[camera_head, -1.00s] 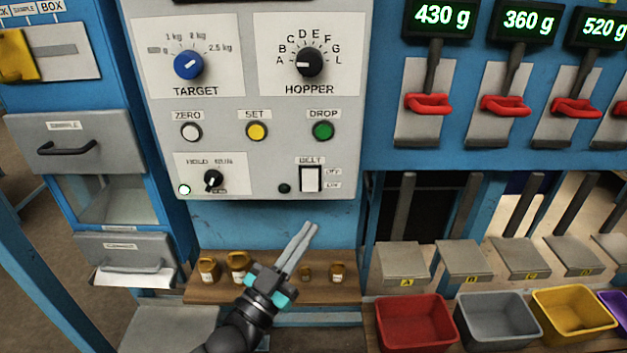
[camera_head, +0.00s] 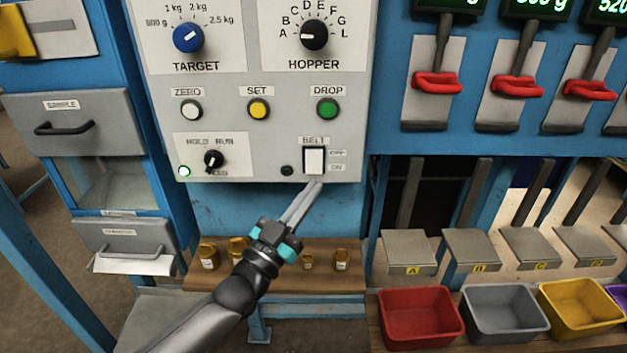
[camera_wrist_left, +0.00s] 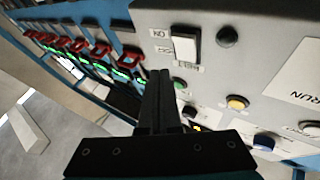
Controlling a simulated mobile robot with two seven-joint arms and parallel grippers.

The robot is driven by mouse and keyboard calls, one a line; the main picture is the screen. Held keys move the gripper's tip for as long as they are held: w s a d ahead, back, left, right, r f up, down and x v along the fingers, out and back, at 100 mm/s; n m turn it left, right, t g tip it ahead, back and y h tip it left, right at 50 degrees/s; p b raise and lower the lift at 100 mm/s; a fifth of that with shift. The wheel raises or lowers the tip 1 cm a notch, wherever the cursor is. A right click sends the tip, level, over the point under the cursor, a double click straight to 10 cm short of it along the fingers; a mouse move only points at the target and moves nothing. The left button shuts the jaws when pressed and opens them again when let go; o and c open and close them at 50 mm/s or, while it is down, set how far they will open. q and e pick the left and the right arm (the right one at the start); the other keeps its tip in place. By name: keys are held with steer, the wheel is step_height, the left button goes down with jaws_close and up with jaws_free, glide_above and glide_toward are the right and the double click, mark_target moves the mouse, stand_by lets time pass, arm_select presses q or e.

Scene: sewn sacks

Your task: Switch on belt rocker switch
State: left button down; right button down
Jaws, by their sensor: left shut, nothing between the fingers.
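The belt rocker switch (camera_head: 314,161) is a white rocker in a black frame, low on the grey control panel (camera_head: 235,150). It has a BELT label above and OFF and ON labels at its right. A small dark, unlit lamp (camera_head: 287,170) sits to its left. My left gripper (camera_head: 315,187) is shut and empty, its fingertips just below the rocker near the panel's lower edge. In the left wrist view the shut fingers (camera_wrist_left: 160,75) point towards the rocker (camera_wrist_left: 185,48). Whether they touch the panel is unclear. My right gripper is not in view.
Above are the white ZERO (camera_head: 191,110), yellow SET (camera_head: 258,110) and green DROP (camera_head: 327,109) buttons. The hold/run knob (camera_head: 213,160) is at the left. A wooden shelf (camera_head: 225,280) with several small jars lies below. Red-handled levers (camera_head: 437,84) and bins (camera_head: 420,316) are at the right.

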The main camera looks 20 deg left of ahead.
mark_target(320, 166)
arm_select(q)
steer(key=shift+w+a+f+b, duration=0.15)
steer(key=shift+w+b, duration=0.15)
steer(key=shift+w, duration=0.25)
steer(key=shift+w+a+b, duration=0.2)
steer(key=shift+w+b, duration=0.05)
steer(key=shift+w, duration=0.3)
steer(key=shift+w+a+f+b, duration=0.15)
steer(key=shift+w+b, duration=0.15)
steer(key=shift+w, duration=0.25)
steer(key=shift+w+r, duration=0.1)
steer(key=shift+w, duration=0.05)
stand_by(0.7)
steer(key=shift+w+a, duration=0.1)
steer(key=shift+w, duration=0.15)
steer(key=shift+w+a+b, duration=0.1)
steer(key=shift+w+b, duration=0.25)
steer(key=shift+b, duration=0.15)
stand_by(0.5)
steer(key=shift+s+d+p, duration=0.2)
steer(key=shift+s+p, duration=0.55)
steer(key=shift+s, duration=0.05)
